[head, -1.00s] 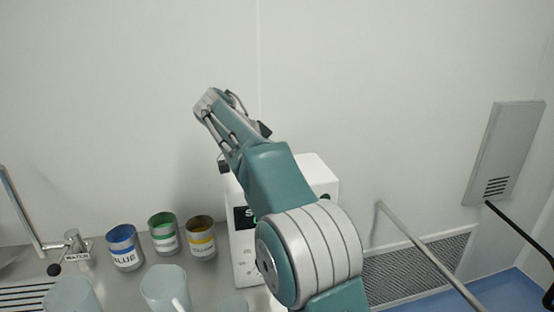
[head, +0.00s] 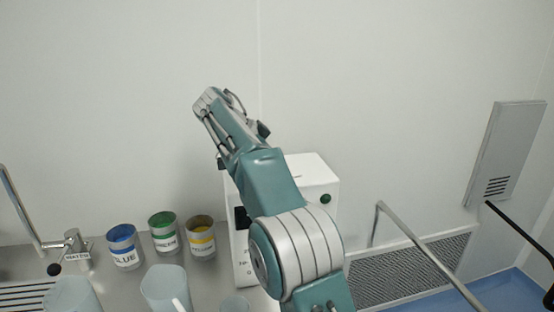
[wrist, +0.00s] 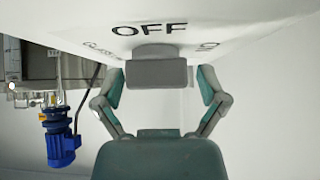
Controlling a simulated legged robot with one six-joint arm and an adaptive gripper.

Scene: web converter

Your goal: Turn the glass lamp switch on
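In the wrist view, a grey block-shaped switch (wrist: 155,73) stands out from a white surface below the black word OFF (wrist: 149,29). Partly cut lettering lies to its left and right. My gripper (wrist: 160,90) is open, with one finger on each side of the switch and visible gaps to it. In the head view my arm covers part of a white box (head: 310,172) on the counter, and my gripper cannot be made out there. A dark green round knob (head: 326,199) shows on the box's front.
Blue (head: 123,248), green (head: 164,232) and yellow (head: 201,237) labelled cups stand left of the box. A water tap (head: 76,247) and pale containers (head: 166,288) are further left and in front. A metal rail (head: 425,250) is at right. A blue motor (wrist: 60,137) shows in the wrist view.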

